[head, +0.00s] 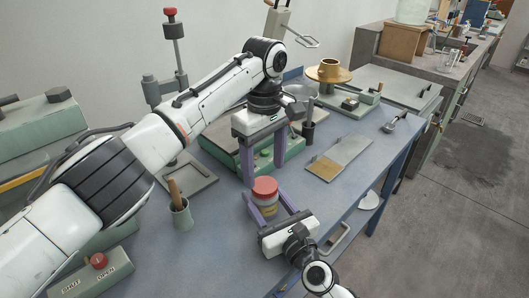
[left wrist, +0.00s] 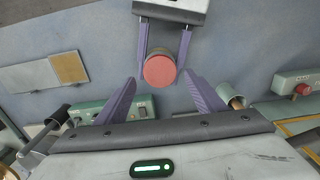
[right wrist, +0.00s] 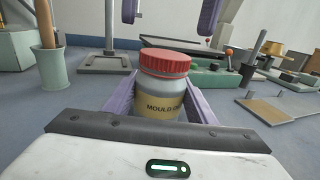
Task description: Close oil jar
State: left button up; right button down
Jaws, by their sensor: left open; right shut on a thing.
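The oil jar (right wrist: 165,100) is a grey jar with a tan label that reads "MOULD" and a partly hidden word. Its red lid (head: 265,187) sits on top of the jar; how tightly cannot be told. My right gripper (head: 265,204) is shut around the jar body, which stands upright on the blue bench. My left gripper (head: 265,167) is open and empty above the lid. In the left wrist view its fingers (left wrist: 160,86) point toward the round lid top (left wrist: 159,69), without touching it.
A green cup with a wooden-handled tool (head: 180,216) stands left of the jar. A shut/open switch box (head: 92,275) lies at front left. A green unit (head: 285,155) is behind the jar. A flat grey-and-tan plate (head: 340,157) lies to the right, with clear bench around it.

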aim_at(264, 184)
pick_arm(q)
jog(key=shift+f, duration=1.95)
jog(key=shift+c, duration=0.4)
jog(key=c, duration=1)
jog(key=m, duration=2.7)
jog(key=shift+m, duration=0.4)
jog(key=o, duration=1.2)
